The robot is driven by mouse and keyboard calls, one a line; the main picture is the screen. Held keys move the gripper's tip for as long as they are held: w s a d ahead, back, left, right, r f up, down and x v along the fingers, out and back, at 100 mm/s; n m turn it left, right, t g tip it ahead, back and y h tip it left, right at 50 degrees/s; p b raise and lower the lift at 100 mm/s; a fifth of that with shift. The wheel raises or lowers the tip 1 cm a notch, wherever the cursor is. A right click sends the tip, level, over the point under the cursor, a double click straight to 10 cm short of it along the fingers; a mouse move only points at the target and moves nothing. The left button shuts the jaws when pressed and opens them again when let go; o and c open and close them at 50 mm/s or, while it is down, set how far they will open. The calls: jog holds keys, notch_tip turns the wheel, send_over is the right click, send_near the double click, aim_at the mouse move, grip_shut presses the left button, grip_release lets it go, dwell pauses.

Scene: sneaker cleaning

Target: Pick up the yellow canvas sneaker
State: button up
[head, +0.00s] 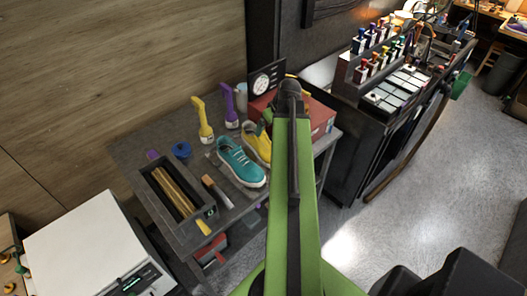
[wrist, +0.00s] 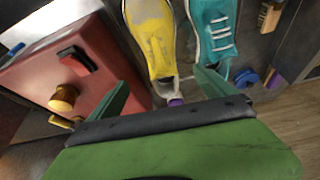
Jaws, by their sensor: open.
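The yellow canvas sneaker (head: 256,142) stands on the grey table, partly hidden by my green arm in the head view. My gripper is open, with one green finger on each side of the sneaker's near end. Nothing is held, and I cannot tell whether the fingers touch the shoe. A teal sneaker (head: 238,160) sits close beside the yellow one; it also shows in the wrist view (wrist: 213,28), near the right finger.
A red box (wrist: 90,65) with a wooden knob lies close to the left finger. A dark tray (head: 153,188) and a brush (head: 214,190) lie in front. A dark bench (head: 350,135) stands to the right.

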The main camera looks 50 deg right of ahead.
aim_at(263, 140)
jog(key=b+x, duration=0.6)
jog(key=x, duration=0.2)
jog(key=shift+s+d+f, duration=0.1)
jog(key=shift+s, duration=0.1)
jog(key=shift+w+f, duration=0.15)
jog(key=b+x, duration=0.5)
jog(key=shift+f, duration=0.1)
jog(key=c, duration=1.9)
